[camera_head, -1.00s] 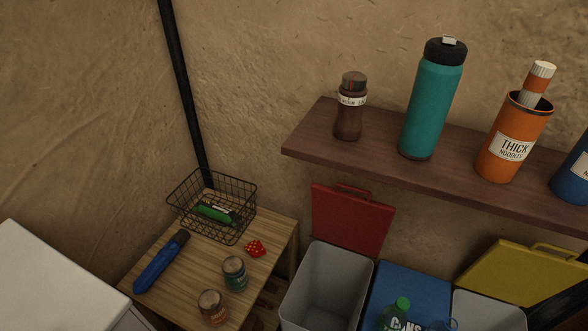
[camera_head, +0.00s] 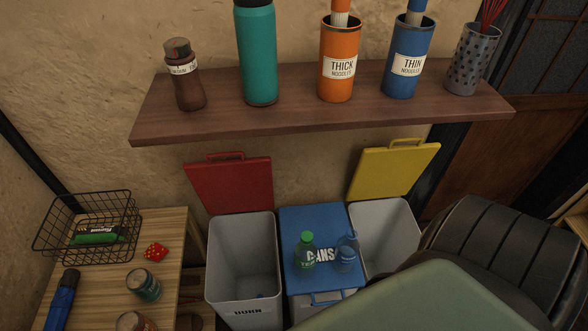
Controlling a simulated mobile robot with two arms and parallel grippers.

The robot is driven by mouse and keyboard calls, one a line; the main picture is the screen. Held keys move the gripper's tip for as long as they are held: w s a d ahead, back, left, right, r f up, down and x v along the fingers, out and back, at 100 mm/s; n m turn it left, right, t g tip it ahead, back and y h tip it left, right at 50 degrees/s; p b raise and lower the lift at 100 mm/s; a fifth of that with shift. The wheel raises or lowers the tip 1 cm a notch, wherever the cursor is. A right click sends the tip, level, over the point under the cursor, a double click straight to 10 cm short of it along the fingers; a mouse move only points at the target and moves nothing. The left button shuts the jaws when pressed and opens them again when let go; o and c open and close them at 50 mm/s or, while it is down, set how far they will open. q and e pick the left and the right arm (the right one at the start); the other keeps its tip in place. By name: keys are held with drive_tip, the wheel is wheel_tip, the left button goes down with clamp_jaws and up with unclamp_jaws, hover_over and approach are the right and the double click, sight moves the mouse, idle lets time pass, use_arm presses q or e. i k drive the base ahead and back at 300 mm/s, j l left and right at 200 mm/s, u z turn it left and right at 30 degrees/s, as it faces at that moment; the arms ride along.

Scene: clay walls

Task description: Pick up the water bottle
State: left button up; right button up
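A tall teal bottle (camera_head: 257,55) stands upright on the brown wall shelf (camera_head: 300,118); its top is cut off by the upper edge of the view. Lower down, a small clear bottle with a green cap (camera_head: 306,252) and a bluish transparent bottle (camera_head: 346,254) stand on the blue lid of the middle bin (camera_head: 300,222). Nothing touches any of these bottles except what they stand on. Neither of my grippers is in view.
Below are open bins (camera_head: 243,265). A wooden table (camera_head: 180,235) holds a wire basket (camera_head: 55,245). A dark ribbed object (camera_head: 510,245) blocks the lower right.

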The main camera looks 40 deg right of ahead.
sight(347, 247)
drive_tip(key=k+l+z, duration=0.1)
drive_tip(key=z, duration=1.55)
drive_tip(key=l+u, duration=0.25)
drive_tip(key=l, duration=0.4)
drive_tip(key=k+l+u, duration=0.1)
drive_tip(key=l+u, duration=0.2)
drive_tip(key=l, duration=0.35)
